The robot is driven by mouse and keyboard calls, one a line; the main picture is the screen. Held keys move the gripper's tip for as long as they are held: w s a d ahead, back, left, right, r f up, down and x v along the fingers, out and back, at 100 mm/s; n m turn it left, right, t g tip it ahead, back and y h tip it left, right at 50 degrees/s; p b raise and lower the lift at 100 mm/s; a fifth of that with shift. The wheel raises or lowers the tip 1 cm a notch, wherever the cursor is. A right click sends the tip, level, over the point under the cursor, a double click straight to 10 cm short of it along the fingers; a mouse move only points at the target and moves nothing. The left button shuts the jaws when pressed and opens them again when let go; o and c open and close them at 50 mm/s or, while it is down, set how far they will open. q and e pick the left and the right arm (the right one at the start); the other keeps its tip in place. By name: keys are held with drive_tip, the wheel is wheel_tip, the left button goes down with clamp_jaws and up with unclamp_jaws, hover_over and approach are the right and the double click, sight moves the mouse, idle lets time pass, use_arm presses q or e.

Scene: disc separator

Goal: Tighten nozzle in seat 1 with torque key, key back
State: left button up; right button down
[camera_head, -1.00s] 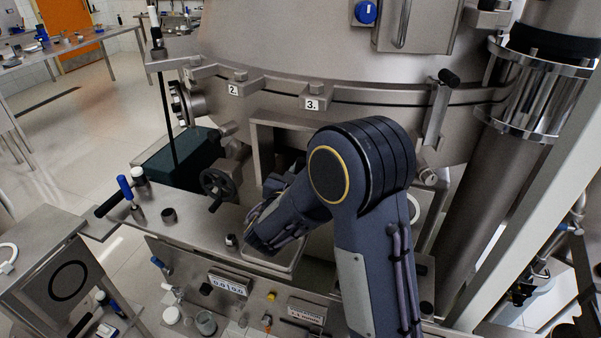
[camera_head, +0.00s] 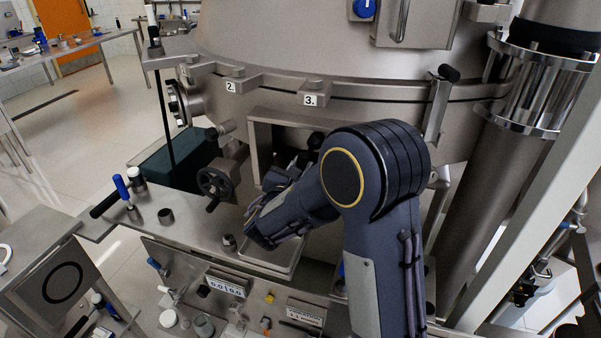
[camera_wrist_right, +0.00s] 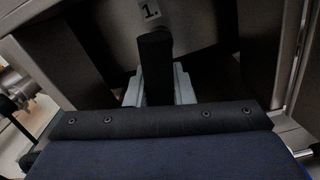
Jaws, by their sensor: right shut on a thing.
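My right gripper (camera_wrist_right: 158,90) shows in the right wrist view as grey fingers shut on a black upright handle (camera_wrist_right: 154,60), which looks like the torque key. The key's lower end is hidden, so I cannot tell whether it touches a nozzle. A label "1." (camera_wrist_right: 149,10) sits just behind the handle on a dark metal wall, marking seat 1; the seat and nozzle themselves are hidden. In the head view my right arm reaches to the square opening (camera_head: 257,150) in the vessel, and the forearm hides much of it. My left gripper is not in view.
The steel bench (camera_head: 190,225) carries a blue-handled tool (camera_head: 121,187) upright and a tray (camera_head: 285,268) under my forearm. A handwheel (camera_head: 214,182) stands left of the opening. Labels "2." (camera_head: 231,87) and "3." (camera_head: 310,100) are on the rim. Metal walls flank the gripper closely.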

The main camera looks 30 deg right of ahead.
drive_tip(key=v, duration=2)
drive_tip(key=shift+b, duration=0.35)
